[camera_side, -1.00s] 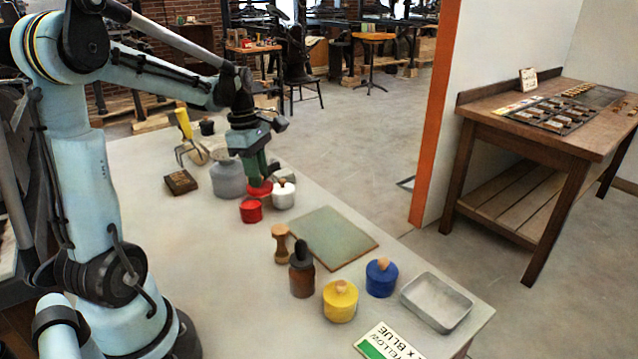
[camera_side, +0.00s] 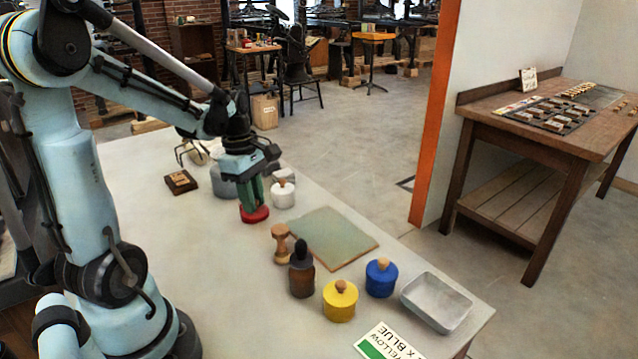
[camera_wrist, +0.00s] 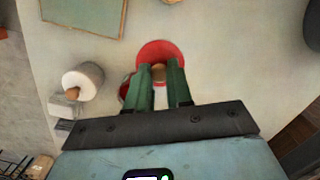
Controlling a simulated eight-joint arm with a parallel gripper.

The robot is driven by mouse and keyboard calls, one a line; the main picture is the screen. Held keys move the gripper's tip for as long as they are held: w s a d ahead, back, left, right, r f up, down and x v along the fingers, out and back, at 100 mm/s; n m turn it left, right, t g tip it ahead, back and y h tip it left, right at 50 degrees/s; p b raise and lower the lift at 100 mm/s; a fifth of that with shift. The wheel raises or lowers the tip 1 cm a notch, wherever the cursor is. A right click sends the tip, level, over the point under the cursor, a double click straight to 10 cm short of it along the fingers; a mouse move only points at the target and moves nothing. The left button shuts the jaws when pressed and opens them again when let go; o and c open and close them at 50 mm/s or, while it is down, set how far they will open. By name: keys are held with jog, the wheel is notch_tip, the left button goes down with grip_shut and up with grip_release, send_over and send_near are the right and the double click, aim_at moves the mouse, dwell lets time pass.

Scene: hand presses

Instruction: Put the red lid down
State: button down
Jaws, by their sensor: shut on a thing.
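My gripper (camera_side: 254,204) is shut on the wooden knob (camera_wrist: 158,72) of the red lid (camera_side: 257,215). The lid shows as a round red disc (camera_wrist: 160,50) beyond the green fingertips in the wrist view. It is low over the table (camera_side: 215,262); I cannot tell whether it touches. A red pot (camera_wrist: 124,90) shows in part beside the left finger in the wrist view. In the side view the lid and gripper hide the pot.
A white pot (camera_side: 284,194) and a grey jar (camera_side: 222,184) stand close behind. A grey-green slab (camera_side: 322,238) lies to the right. A wooden tool (camera_side: 281,244), brown bottle (camera_side: 301,275), yellow pot (camera_side: 340,302), blue pot (camera_side: 381,279) and metal tray (camera_side: 437,302) stand nearer the front.

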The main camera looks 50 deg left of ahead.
aim_at(260, 240)
jog(key=shift+f, duration=3.9)
jog(key=shift+f, duration=0.1)
jog(key=c, duration=1)
grip_release()
